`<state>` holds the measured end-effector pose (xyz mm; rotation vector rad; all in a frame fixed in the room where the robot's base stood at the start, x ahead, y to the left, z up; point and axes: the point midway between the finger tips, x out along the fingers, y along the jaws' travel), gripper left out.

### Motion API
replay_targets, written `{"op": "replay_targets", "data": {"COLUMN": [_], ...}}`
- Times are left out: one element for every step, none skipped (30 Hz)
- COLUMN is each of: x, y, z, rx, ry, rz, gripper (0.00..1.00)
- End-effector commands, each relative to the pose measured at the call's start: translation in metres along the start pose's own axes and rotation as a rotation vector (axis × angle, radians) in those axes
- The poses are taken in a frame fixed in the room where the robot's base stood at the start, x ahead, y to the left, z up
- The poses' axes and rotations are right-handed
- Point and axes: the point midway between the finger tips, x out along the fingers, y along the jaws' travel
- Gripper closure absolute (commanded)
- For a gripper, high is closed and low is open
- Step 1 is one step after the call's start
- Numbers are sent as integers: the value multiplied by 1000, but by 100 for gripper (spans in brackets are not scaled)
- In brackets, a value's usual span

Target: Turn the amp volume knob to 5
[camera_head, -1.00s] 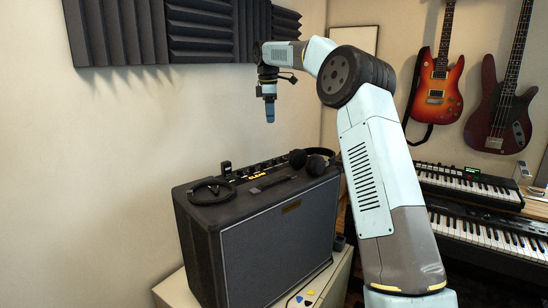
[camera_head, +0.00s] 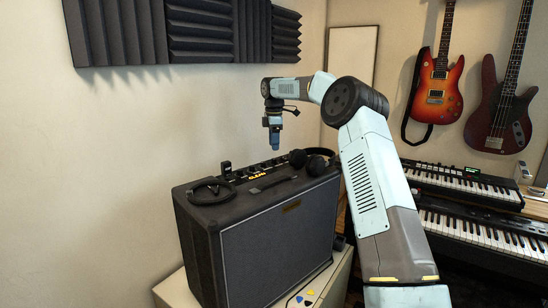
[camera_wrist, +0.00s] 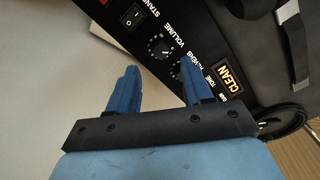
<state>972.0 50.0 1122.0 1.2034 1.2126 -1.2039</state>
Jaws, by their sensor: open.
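The black guitar amp (camera_head: 275,238) stands on a pale cabinet, with its control panel along the top rear edge. In the wrist view the volume knob (camera_wrist: 161,48) is a dark round knob with a ring of light marks, labelled VOLUME; its setting is too small to read. My gripper (camera_wrist: 160,76) is open, its two blue fingers apart and nothing between them. In the wrist view the volume knob appears just beyond the gap between the fingertips. In the head view my gripper (camera_head: 275,147) hangs pointing down above the rear of the amp, apart from it.
Headphones (camera_head: 313,160) lie on the amp's right end and a coiled cable (camera_head: 210,190) on its left end. A carry handle (camera_head: 273,184) crosses the top. In the wrist view a second knob (camera_wrist: 178,71) and a power switch (camera_wrist: 133,18) flank the volume knob.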

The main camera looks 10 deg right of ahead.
Motion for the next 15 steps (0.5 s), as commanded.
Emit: {"op": "replay_targets", "data": {"x": [10,15,22,27,31,37,41,44,48,51,53,56,58,59,60], "y": [-1,-1,0,-1,-1,-1,-1,0,0,0,0,0,0,0,0], "z": [0,0,0,0,0,0,0,0,0,0,0,0,0,0,0], "rx": [-1,-2,-2,-2,-1,0,0,0,0,0,0,0,0,0,-1], "ry": [0,0,1,1,1,1,1,0,0,0,0,0,0,0,0], "rz": [-4,-3,-3,-4,-3,-3,-3,-3,-2,-2,-2,-2,-2,-1,-1], "gripper": [50,50,50,50,50,50,50,50,50,50,50,50,50,50,50]}}
